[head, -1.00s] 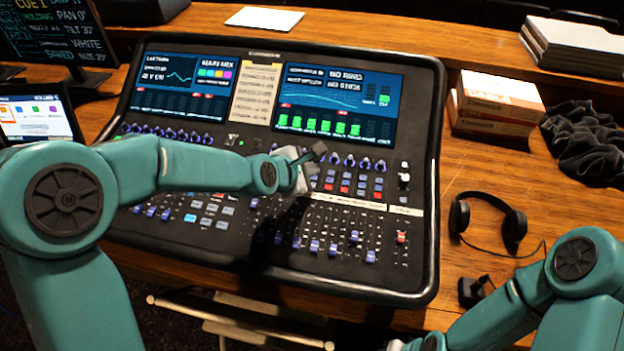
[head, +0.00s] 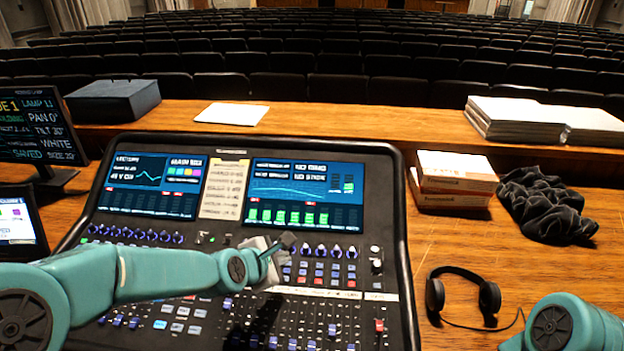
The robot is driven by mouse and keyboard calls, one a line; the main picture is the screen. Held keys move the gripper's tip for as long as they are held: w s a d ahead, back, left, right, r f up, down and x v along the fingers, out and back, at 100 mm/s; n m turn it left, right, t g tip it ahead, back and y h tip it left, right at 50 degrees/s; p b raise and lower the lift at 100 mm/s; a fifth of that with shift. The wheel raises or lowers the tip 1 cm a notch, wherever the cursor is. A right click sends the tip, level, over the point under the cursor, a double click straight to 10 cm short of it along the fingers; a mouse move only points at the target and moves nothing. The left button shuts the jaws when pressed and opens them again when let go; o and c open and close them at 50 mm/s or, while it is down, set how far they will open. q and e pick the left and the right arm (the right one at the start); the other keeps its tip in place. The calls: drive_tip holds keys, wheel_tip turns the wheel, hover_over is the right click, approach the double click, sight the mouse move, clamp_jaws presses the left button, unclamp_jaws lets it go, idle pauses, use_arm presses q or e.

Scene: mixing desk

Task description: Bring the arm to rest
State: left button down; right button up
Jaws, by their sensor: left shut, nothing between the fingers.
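My left arm comes in from the left and reaches over the mixing console (head: 398,230). My left gripper (head: 287,243) is shut and empty, above the knobs near the middle of the console. The arm hides part of the console's left side, and I cannot tell how far the fingertips are above the knobs. Part of my right arm shows at the lower right corner, but its gripper is out of view.
Headphones (head: 489,297) lie right of the console. Beyond them are stacked boxes (head: 456,172) and a dark cloth (head: 545,205). Monitors (head: 36,128) stand at the left. White paper (head: 231,114) and a paper stack (head: 515,122) lie at the back.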

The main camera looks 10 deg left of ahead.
wheel_tip(320, 180, up, 10)
drive_tip(key=p, duration=1)
